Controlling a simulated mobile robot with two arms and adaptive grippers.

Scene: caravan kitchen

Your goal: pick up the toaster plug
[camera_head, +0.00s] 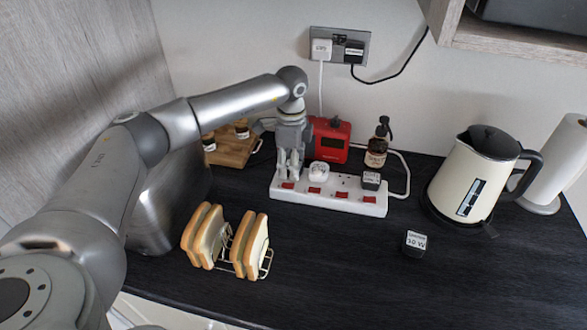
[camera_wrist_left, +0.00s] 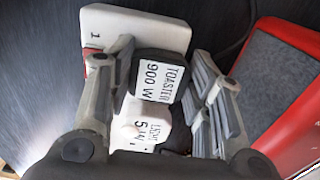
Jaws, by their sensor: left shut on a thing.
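The toaster plug (camera_wrist_left: 160,75) is a dark block with a white label reading "TOASTER 900 W" in the left wrist view. My left gripper (camera_head: 290,174) is shut on it, with a finger on each side, over the left end of the white power strip (camera_head: 340,203). In the wrist view the strip's end (camera_wrist_left: 120,25) marked "1" shows behind the plug. In the head view the gripper hides the plug. I cannot tell whether the plug still sits in its socket. My right gripper is not in view.
A white plug (camera_head: 318,172) and a black plug (camera_head: 371,180) stand on the strip. A red appliance (camera_head: 330,140) and a bottle (camera_head: 376,153) stand behind. A sandwich rack (camera_head: 238,250), a loose black plug (camera_head: 413,243) and a kettle (camera_head: 478,178) are nearby. The front right counter is clear.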

